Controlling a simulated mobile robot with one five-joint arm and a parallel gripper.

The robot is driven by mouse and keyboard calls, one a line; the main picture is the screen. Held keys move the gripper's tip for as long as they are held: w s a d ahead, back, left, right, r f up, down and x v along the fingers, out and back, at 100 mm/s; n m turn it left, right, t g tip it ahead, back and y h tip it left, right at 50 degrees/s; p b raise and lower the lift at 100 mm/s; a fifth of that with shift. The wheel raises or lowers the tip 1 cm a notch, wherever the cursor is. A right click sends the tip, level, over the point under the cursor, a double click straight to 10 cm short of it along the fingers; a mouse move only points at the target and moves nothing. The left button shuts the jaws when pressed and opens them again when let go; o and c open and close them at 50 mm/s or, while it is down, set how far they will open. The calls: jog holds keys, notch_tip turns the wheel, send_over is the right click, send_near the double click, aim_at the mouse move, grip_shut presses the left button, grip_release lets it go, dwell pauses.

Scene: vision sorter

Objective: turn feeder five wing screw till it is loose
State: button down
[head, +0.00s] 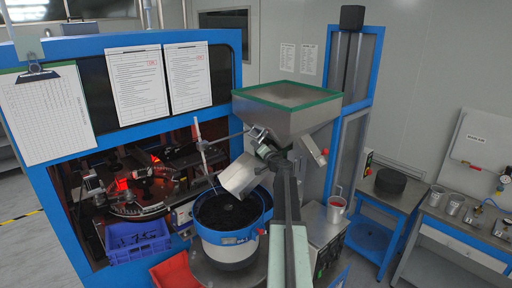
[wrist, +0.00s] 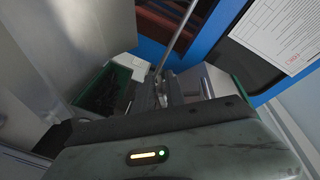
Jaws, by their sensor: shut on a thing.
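My gripper (head: 260,134) is raised in front of the steel hopper with a green rim (head: 285,97), near a thin metal rod. In the wrist view my gripper (wrist: 161,90) has its two fingers close together around a small metallic piece at the lower end of the rod (wrist: 178,42). This piece appears to be the wing screw (wrist: 162,99), mostly hidden by the fingers. Its wings and how far it is turned cannot be made out. No feeder number is readable. Below the gripper are a white-grey chute (head: 240,174) and a round black bowl feeder (head: 228,212).
The blue-framed machine (head: 165,40) with posted sheets stands at left. A blue crate (head: 137,244) and a red bin (head: 174,273) are low beside the feeder. The hopper body is close to my gripper. A side table with cups (head: 455,205) stands at right.

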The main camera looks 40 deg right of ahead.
jog(key=shift+a+r+g+p, duration=0.1)
jog(key=shift+r+g+p, duration=0.3)
jog(key=shift+p, duration=0.25)
jog(key=shift+g+h+p, duration=0.3)
jog(key=shift+h+p, duration=0.1)
jog(key=shift+p, duration=0.1)
jog(key=shift+f+m+g+h+p, duration=0.4)
jog(key=shift+m+g+p, duration=0.1)
jog(key=shift+g+p, duration=0.2)
jog(key=c, duration=1.6)
grip_release()
